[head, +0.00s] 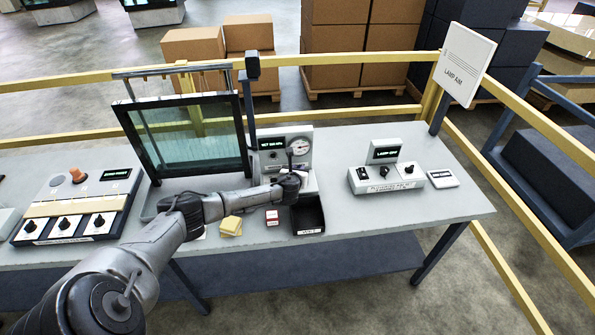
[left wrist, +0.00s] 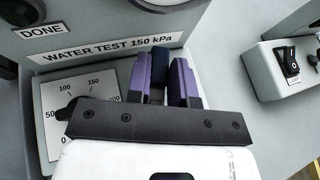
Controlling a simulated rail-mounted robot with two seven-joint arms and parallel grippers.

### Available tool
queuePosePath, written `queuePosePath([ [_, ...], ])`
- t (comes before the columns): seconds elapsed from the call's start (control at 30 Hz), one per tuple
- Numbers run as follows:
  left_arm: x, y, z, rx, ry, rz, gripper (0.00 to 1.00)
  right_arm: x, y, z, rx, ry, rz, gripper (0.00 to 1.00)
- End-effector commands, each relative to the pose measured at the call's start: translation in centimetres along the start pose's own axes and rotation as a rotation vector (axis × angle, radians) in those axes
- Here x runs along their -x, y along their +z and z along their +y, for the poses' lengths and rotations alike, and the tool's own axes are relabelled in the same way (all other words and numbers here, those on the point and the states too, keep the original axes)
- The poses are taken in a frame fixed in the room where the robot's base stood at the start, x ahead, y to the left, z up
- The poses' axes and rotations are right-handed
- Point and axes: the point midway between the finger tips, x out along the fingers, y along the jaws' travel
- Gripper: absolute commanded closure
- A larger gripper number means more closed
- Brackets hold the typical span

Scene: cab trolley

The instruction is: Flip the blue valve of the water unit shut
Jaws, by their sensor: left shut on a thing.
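The water unit (head: 272,160) is a grey box with a lit display and a round gauge, on the bench beside a framed glass pane. My left gripper (head: 290,182) is at its front and hides part of it. In the left wrist view my left gripper (left wrist: 163,84) has its two purple fingers shut on the dark blue valve handle (left wrist: 160,65). The handle stands in front of the "WATER TEST 150 kPa" label (left wrist: 105,48). The valve's base is hidden by the fingers. A dial plate (left wrist: 75,100) is partly covered by the gripper. My right gripper is not in view.
A black tray (head: 308,229) and yellow pads (head: 230,226) lie near the bench's front, below the arm. A lamp switch box (head: 385,180) stands to the right. The framed glass pane (head: 187,140) stands close on the left.

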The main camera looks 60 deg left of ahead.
Motion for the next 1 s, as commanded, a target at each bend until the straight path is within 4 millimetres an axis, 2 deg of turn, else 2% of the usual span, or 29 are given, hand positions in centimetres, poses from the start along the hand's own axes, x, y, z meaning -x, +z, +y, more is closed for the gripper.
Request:
queuePosePath([
  [0.3,0.1,0.3,-0.3,-0.081,-0.187,-0.002,1.00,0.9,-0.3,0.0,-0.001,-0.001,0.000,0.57],
  [0.53,0.1,-0.1,-0.8,-0.165,-0.390,-0.002,1.00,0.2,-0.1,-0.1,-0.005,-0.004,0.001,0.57],
  [0.77,0.1,-0.6,-1.3,-0.248,-0.591,-0.003,1.00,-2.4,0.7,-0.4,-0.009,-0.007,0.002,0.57],
  [1.0,0.3,-1.0,-1.7,-0.332,-0.793,-0.004,1.00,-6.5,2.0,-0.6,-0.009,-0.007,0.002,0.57],
])
